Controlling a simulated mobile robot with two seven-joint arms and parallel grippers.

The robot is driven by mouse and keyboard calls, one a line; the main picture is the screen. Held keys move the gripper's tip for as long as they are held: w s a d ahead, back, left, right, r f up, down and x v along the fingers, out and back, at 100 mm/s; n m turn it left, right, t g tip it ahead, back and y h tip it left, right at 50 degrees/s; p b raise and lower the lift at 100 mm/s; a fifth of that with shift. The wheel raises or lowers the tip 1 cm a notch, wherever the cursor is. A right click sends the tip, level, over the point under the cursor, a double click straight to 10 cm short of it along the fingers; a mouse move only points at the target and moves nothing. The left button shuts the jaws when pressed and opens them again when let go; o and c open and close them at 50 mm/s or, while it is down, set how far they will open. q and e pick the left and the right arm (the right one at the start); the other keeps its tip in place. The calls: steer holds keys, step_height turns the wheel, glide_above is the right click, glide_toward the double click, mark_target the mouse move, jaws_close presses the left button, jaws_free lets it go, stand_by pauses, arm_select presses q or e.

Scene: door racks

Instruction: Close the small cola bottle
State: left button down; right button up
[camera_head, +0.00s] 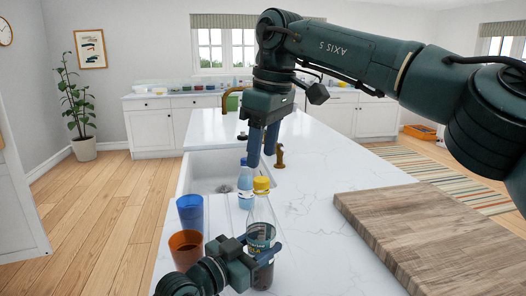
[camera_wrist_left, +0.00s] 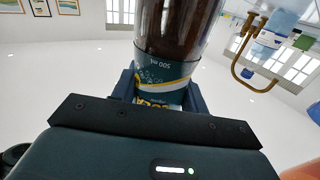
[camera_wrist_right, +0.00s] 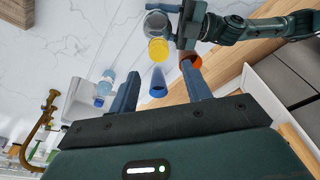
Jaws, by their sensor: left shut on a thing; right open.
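The small cola bottle (camera_head: 262,212) stands upright on the counter, clear at the top with a dark label and dark liquid low down. A yellow cap (camera_head: 261,184) sits on its neck; I cannot tell how tight it is. It also shows in the right wrist view (camera_wrist_right: 158,49). My left gripper (camera_head: 262,250) is shut around the lower label part of the bottle. The left wrist view shows the bottle's label (camera_wrist_left: 160,75) close up between the fingers. My right gripper (camera_head: 263,146) is open and empty, pointing down above and slightly behind the cap.
A blue cup (camera_head: 190,212) and an orange cup (camera_head: 186,249) stand left of the bottle. A blue bottle (camera_head: 245,183) stands just behind it, near the sink (camera_head: 212,168) and brass tap (camera_head: 279,157). A wooden board (camera_head: 440,230) lies right; the counter between is clear.

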steer(key=shift+o, duration=0.5)
steer(key=o, duration=0.5)
steer(key=shift+c, duration=0.2)
step_height(320, 180, up, 7)
steer(key=d, duration=0.1)
steer(key=shift+s+r, duration=0.2)
steer(key=shift+s, duration=0.1)
arm_select(q)
steer(key=c, duration=0.7)
jaws_free()
steer(key=shift+o, duration=0.2)
steer(key=shift+s+a, duration=0.1)
steer(key=b+v, duration=0.1)
steer(key=v, duration=1.2)
steer(key=shift+b, duration=0.4)
arm_select(e)
steer(key=shift+f, duration=0.95)
